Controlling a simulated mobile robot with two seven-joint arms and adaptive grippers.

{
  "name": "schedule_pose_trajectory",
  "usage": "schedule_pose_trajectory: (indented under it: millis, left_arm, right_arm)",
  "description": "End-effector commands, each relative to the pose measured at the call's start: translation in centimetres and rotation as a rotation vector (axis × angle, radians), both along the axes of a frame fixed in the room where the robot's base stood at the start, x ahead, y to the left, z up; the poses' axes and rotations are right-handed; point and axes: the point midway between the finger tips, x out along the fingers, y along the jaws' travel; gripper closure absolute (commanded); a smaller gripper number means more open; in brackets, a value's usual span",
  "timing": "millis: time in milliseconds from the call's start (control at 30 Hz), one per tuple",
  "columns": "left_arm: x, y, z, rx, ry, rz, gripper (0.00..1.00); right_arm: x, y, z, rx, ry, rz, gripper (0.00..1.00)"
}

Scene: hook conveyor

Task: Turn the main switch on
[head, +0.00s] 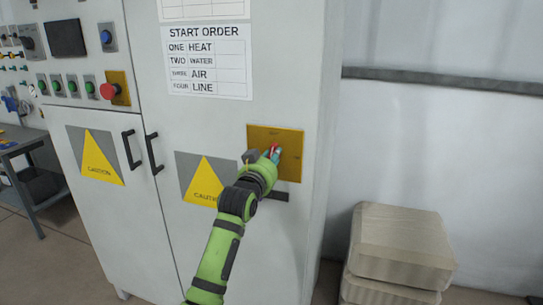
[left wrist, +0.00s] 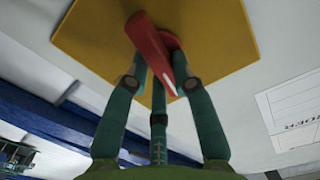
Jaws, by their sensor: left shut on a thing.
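The main switch is a red handle (head: 276,154) on a yellow plate (head: 290,141) on the right cabinet door. My left gripper (head: 269,157) reaches it from below and is shut on the handle, hiding much of it in the head view. In the left wrist view, the red handle (left wrist: 150,42) lies slanted across the yellow plate (left wrist: 215,35), between the green fingers of my gripper (left wrist: 160,82). The small marks on the plate are too small to read surely. My right gripper is out of view.
A start order sheet (head: 207,61) hangs above the switch. Two black door handles (head: 153,152) and caution signs are left of my arm. A button panel with a red button (head: 109,91) is at the upper left. Stacked boxes (head: 402,246) stand at the right.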

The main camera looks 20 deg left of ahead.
Motion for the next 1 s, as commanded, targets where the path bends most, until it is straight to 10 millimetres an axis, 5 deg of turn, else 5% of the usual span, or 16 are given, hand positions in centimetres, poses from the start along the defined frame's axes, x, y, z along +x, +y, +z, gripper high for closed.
schedule_pose_trajectory:
  millis: [1000]
  left_arm:
    - [0.0, -0.2, -0.7, 0.965, -0.031, 0.003, 1.0]
  right_arm:
    - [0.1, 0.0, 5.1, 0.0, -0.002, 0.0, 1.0]
